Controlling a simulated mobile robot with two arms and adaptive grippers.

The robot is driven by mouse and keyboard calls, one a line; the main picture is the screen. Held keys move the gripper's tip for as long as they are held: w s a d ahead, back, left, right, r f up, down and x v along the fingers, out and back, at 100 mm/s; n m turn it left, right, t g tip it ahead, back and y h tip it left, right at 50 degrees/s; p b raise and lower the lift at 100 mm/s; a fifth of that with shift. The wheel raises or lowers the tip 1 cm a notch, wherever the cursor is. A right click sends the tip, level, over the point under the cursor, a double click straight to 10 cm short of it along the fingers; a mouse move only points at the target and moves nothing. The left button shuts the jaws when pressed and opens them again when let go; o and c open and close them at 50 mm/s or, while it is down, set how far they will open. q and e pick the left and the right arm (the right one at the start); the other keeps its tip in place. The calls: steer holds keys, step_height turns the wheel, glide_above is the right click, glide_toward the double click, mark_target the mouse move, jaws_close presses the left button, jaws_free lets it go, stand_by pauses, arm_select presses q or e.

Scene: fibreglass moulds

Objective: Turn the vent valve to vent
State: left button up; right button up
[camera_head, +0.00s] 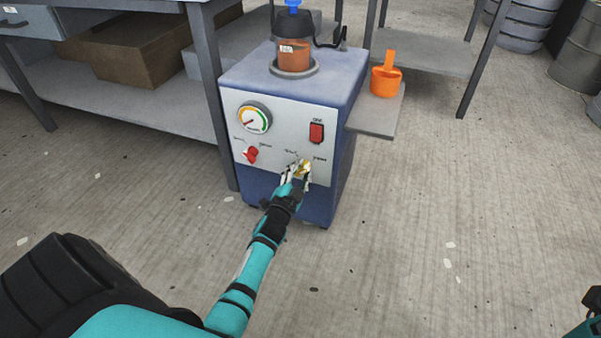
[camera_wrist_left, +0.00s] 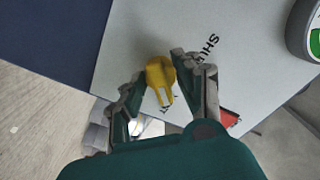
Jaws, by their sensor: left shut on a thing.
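The yellow valve knob (camera_head: 303,167) is at the lower right of the pale front panel (camera_head: 277,151) on a blue cabinet. My left gripper (camera_head: 296,175) is at this knob and shut on it. In the left wrist view the knob (camera_wrist_left: 160,76) sits between the two fingers of the gripper (camera_wrist_left: 157,80), its narrow pointer toward the palm.
The panel also carries a round gauge (camera_head: 255,117), a red switch (camera_head: 316,132) and a red knob (camera_head: 251,154). A jar (camera_head: 294,55) stands on top. An orange cup (camera_head: 385,78) sits on the side shelf (camera_head: 378,117). Floor in front is open.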

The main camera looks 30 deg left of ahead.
arm_select(q)
steer(key=o, duration=0.8)
steer(key=v, duration=1.2)
steer(key=shift+r, duration=0.1)
